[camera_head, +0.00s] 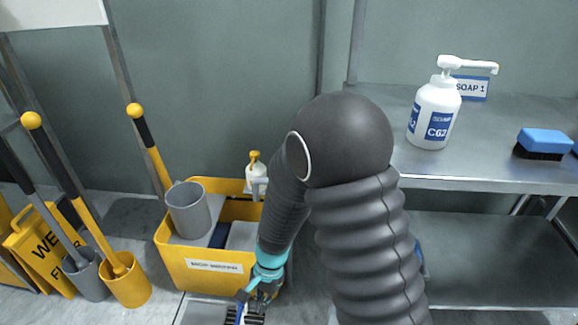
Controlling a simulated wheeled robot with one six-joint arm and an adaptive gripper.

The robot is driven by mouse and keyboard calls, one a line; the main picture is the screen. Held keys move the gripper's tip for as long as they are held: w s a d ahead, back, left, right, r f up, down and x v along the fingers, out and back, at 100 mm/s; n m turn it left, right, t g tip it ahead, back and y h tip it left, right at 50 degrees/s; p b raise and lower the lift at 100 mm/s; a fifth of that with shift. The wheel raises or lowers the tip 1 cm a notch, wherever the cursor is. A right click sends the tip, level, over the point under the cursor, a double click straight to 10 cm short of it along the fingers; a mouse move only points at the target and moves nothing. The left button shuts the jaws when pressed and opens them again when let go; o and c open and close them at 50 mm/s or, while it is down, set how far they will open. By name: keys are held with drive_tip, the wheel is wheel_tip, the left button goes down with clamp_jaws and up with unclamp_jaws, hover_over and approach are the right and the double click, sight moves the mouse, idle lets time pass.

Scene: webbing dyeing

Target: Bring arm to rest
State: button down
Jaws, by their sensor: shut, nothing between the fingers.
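My arm, in a dark ribbed sleeve, rises from the bottom of the head view, bends at a round elbow and reaches down to the left. My gripper (262,296) is at its lower end, below a teal wrist band. It is shut and nothing shows held in it. It is low, in front of the right part of the yellow bin (190,268). The fingertips are small and partly hard to make out against a dark striped item below them.
A grey cup (188,210) and a small white bottle (257,176) are at the bin. Yellow-handled tools stand in grey and yellow holders (126,287) at left. A steel shelf (475,174) at right carries a pump bottle (435,112) and a blue brush (544,138).

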drive_tip(key=s+d+r+n+t, duration=0.2)
drive_tip(key=d+r, duration=0.5)
drive_tip(key=r, duration=0.3)
drive_tip(key=s+d+r+n+t+h, duration=0.1)
drive_tip(key=s+d+r+n+t, duration=0.1)
drive_tip(key=d+r, duration=0.6)
drive_tip(key=s+d+r+n+t+h, duration=0.1)
drive_tip(key=s+d+r+t, duration=0.3)
drive_tip(key=r, duration=0.9)
drive_tip(key=d+n, duration=0.1)
drive_tip(key=d, duration=0.2)
drive_tip(key=shift+s+d+r, duration=0.2)
drive_tip(key=shift+d+r, duration=0.1)
drive_tip(key=shift+d, duration=0.1)
